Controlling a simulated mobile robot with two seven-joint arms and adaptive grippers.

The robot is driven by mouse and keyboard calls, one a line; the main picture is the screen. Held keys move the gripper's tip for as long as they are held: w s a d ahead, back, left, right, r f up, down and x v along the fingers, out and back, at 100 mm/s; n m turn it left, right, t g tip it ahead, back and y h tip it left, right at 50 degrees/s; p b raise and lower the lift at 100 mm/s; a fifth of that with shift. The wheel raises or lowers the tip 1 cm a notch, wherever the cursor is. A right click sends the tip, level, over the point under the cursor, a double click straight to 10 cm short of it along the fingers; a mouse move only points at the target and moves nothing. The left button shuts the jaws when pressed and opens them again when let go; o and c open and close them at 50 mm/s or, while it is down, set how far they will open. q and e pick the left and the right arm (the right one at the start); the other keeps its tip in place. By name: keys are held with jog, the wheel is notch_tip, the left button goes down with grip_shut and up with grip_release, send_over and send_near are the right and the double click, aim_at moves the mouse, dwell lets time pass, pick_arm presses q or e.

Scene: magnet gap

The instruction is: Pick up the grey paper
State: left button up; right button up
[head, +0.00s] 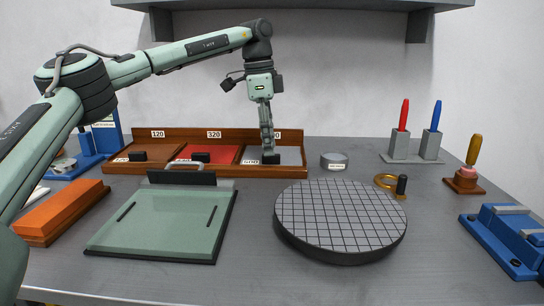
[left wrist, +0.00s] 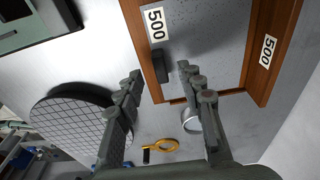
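The grey paper (head: 291,156) lies flat in the right-hand compartment of the brown wooden tray, marked 500. A small black block (head: 270,158) sits at its left front edge. My left gripper (head: 268,150) points down at this block and hides part of the paper. In the left wrist view the paper (left wrist: 212,28) fills the tray compartment, and the black block (left wrist: 161,66) shows between my two spread fingertips (left wrist: 160,73). The gripper is open; I cannot tell whether the fingertips are level with the block or above it. My right gripper is not in view.
The tray (head: 240,171) also holds a red sheet (head: 224,153) and a brown one marked 120. In front are a glass plate (head: 160,222) and a round gridded disc (head: 340,215). A round tin (head: 334,161) and a brass ring (head: 385,181) lie to the right.

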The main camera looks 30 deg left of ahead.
pick_arm(q)
jog(key=shift+w+d+f, duration=0.1)
jog(key=shift+d+f, duration=0.1)
jog(key=shift+f, duration=1.2)
grip_shut()
